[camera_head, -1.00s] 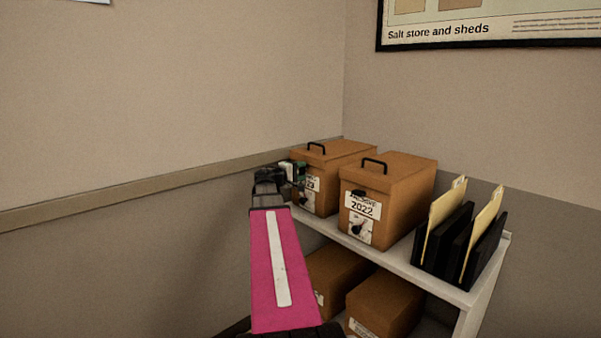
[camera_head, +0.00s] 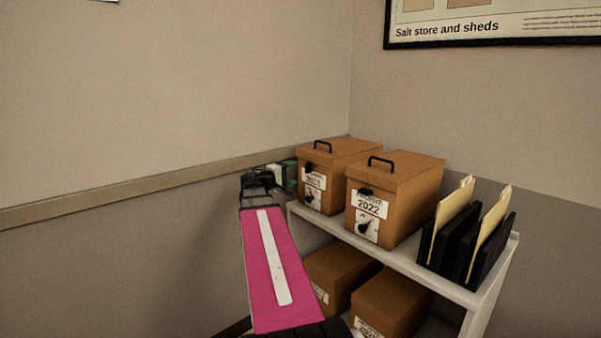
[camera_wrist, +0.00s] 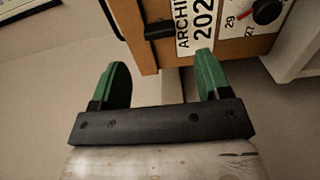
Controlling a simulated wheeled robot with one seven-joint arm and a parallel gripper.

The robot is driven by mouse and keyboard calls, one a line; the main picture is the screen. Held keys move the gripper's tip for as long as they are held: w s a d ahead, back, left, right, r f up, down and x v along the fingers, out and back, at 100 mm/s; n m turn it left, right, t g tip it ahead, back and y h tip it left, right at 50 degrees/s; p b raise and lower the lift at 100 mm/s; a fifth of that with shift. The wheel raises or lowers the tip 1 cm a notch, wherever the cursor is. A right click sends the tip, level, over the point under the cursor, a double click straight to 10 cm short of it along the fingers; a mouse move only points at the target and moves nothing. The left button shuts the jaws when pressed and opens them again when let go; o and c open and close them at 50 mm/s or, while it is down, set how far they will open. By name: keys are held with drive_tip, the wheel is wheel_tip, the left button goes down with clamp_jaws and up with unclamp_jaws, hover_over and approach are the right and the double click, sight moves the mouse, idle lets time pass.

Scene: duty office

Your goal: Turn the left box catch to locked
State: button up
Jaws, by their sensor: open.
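The left box (camera_head: 345,163) is an orange-brown archive box with a black top handle, standing on the upper shelf. Its front has a black catch-like piece (camera_head: 311,169) near the lid, a white label, and a black knob (camera_head: 311,196) on a white plate below. My gripper (camera_head: 285,173) is open and empty, just left of this box's front and apart from it. In the wrist view, the green fingers (camera_wrist: 162,66) are spread. A box front fills the upper right there, with a black piece (camera_wrist: 159,29) and a red-marked dial knob (camera_wrist: 267,11) cut by the edge.
The 2022 box (camera_head: 405,185) stands close on the right, then black file holders with folders (camera_head: 455,230). More boxes (camera_head: 385,300) sit on the lower shelf. The white shelf edge (camera_head: 400,262) runs below the boxes. The wall (camera_head: 150,230) on the left is clear.

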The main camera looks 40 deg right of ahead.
drive_tip(key=shift+s+a, duration=0.1)
drive_tip(key=shift+a, duration=1.3)
drive_tip(key=a+f+y, duration=0.5)
drive_tip(key=a+f, duration=0.3)
drive_tip(key=f, duration=0.5)
drive_tip(key=s+a+f+y, duration=0.3)
drive_tip(key=a+f, duration=0.4)
drive_tip(key=a, duration=0.3)
drive_tip(key=s+a+f+y, duration=0.2)
drive_tip(key=a+f+y, duration=0.3)
drive_tip(key=a+f, duration=0.3)
drive_tip(key=s+a+f+g+y, duration=0.1)
drive_tip(key=s+a+f+y, duration=0.2)
drive_tip(key=a+f+y, duration=0.2)
drive_tip(key=a+f, duration=0.3)
drive_tip(key=a, duration=0.4)
drive_tip(key=shift+s+m, duration=0.3)
drive_tip(key=shift+s, duration=0.05)
